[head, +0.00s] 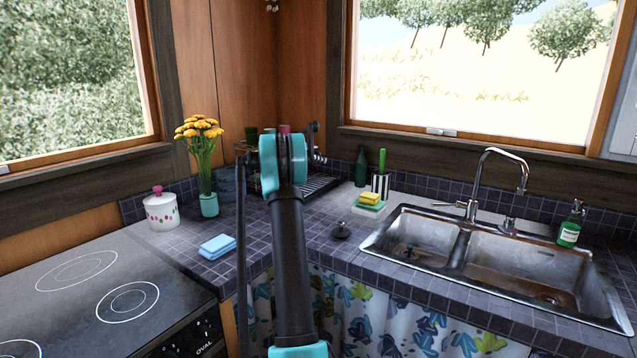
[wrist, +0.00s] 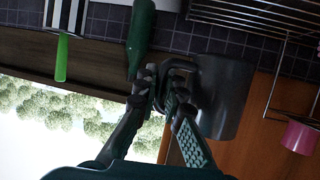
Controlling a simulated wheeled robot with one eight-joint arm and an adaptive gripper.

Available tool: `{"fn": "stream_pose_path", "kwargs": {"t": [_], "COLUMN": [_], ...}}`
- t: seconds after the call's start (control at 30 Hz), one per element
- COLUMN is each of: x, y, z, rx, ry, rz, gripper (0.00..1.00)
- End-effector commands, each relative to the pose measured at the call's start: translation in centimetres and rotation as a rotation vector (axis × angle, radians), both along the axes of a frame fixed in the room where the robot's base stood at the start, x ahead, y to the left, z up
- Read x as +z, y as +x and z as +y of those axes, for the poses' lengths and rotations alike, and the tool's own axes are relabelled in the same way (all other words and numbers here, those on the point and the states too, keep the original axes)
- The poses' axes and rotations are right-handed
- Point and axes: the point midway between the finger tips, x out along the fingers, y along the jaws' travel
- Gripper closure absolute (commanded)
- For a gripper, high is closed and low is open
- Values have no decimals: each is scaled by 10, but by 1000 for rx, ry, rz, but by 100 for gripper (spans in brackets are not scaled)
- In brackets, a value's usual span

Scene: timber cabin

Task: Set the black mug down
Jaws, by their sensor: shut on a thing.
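The black mug (wrist: 222,98) is at the right of centre in the wrist view, which looks upside down. My gripper (wrist: 162,78) is shut on the mug's handle, with the mug's body beside the fingers. In the head view only dark parts of my gripper (head: 316,150) show past the teal arm joint. I cannot make out the mug there, and I cannot tell whether its base touches anything.
The dish rack (head: 322,187) is behind my arm, with a pink cup (wrist: 298,137) by it. A green bottle (head: 361,168) and a utensil holder (head: 380,185) stand to the right. A sink stopper (head: 341,231) and blue sponges (head: 218,246) lie on the tiled counter, with bare tiles between.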

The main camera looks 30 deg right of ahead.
Motion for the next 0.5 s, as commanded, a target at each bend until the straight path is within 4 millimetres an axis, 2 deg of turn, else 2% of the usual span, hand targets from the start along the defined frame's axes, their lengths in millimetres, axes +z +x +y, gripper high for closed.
{"fn": "stream_pose_path", "kwargs": {"t": [0.1, 0.2, 0.5], "x": [-28, -44, -66], "y": [0, 0, 0], "z": [0, 0, 0], "rx": [0, 0, 0], "ry": [0, -1, 0], "rz": [0, 0, 0], "gripper": [100, 100, 100]}}
